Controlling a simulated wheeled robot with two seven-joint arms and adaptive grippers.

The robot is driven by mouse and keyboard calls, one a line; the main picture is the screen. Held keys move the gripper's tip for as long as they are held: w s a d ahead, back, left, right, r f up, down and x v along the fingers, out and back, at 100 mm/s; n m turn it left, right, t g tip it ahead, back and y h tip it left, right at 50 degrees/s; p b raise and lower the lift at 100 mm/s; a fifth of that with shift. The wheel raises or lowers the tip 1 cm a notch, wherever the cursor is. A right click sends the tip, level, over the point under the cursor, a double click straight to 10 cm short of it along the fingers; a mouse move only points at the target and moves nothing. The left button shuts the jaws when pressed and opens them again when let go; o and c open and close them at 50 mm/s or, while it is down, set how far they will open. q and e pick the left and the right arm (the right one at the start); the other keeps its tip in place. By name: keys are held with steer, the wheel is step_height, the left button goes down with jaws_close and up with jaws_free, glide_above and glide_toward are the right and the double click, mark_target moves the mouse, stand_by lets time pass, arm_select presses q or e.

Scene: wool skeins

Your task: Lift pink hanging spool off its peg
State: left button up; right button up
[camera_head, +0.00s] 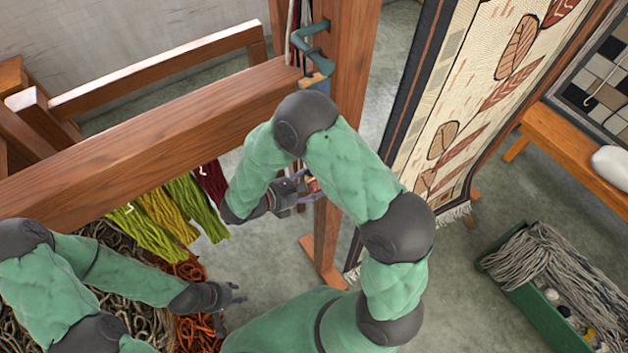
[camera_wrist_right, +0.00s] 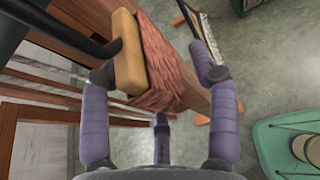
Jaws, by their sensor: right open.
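In the right wrist view a pink spool (camera_wrist_right: 158,62) with a flat wooden end (camera_wrist_right: 127,55) hangs on a dark peg (camera_wrist_right: 85,42) that comes in from the left. My right gripper (camera_wrist_right: 160,74) has its purple fingers spread on both sides of the spool. I cannot tell if any finger touches it. In the head view my right gripper (camera_head: 297,189) is beside the wooden post, partly hidden by my own arm, with only a bit of the spool showing. My left gripper (camera_head: 232,297) is open and empty at the lower left, near the orange yarn.
A wooden beam (camera_head: 150,130) and post (camera_head: 350,60) frame the work spot. Green and yellow skeins (camera_head: 165,215) hang below the beam. A woven rug (camera_head: 470,90) hangs to the right. A green crate (camera_head: 530,310) of grey yarn stands on the floor at lower right.

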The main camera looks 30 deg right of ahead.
steer(key=shift+c, duration=0.3)
jaws_close()
steer(key=shift+r, duration=0.1)
